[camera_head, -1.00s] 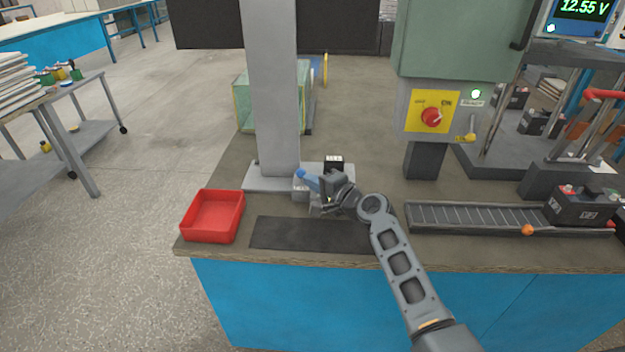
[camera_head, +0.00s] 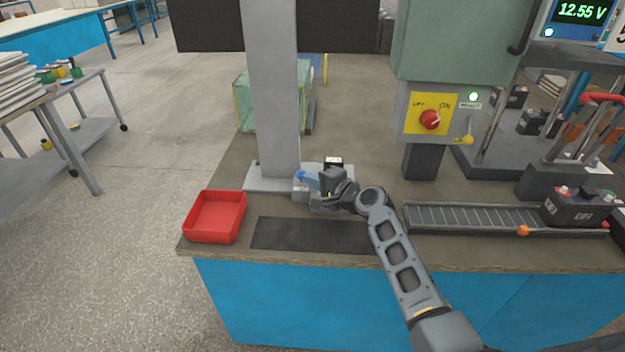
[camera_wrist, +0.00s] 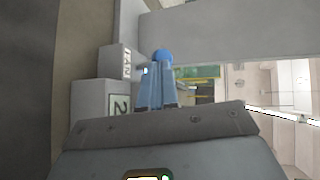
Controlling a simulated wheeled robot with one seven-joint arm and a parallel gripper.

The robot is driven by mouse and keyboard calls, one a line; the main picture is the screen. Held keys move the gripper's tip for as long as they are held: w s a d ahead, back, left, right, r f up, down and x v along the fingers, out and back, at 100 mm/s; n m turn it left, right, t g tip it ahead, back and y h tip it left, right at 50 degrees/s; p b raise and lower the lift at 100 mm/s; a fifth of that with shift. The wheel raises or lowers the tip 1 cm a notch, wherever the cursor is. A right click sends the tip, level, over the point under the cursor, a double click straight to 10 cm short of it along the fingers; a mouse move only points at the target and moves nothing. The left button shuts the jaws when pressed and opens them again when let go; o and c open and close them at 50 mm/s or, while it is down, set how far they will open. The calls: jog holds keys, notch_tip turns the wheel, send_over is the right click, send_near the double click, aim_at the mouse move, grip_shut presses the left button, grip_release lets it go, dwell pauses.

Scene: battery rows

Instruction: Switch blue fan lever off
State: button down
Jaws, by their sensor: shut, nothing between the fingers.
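The blue fan lever's round knob (camera_head: 299,175) shows just left of my fingertips, beside the foot of the grey column. In the wrist view the knob (camera_wrist: 162,54) stands straight beyond the fingers, whose tips overlap it in the picture; I cannot tell whether they touch. My gripper (camera_head: 312,181) is shut and empty, its pale-blue fingers pointing left toward the knob. The fingers (camera_wrist: 157,86) also show close together in the wrist view. A grey block with a FAN label (camera_wrist: 115,62) is left of the knob. The lever's shaft and pivot are hidden.
The grey column (camera_head: 272,90) rises close behind the lever. A red tray (camera_head: 215,216) and a dark mat (camera_head: 308,235) are in front. A green cabinet with a red knob (camera_head: 429,120), a roller track (camera_head: 470,217) and a battery (camera_head: 578,206) stand to the right.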

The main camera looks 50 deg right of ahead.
jog(key=shift+w+d+r+p, duration=0.15)
jog(key=shift+r+p, duration=0.1)
jog(key=shift+p, duration=0.2)
jog(key=shift+w+d+r+p, duration=0.3)
jog(key=shift+d+r+p, duration=0.05)
jog(key=shift+p, duration=0.2)
jog(key=shift+w+d+r+b, duration=0.3)
jog(key=shift+w+d+b, duration=0.15)
jog(key=shift+w+d, duration=0.3)
jog(key=shift+w+d+r+b, duration=0.3)
jog(key=shift+w+d+b, duration=0.15)
jog(key=shift+d, duration=0.4)
jog(key=shift+w, duration=0.1)
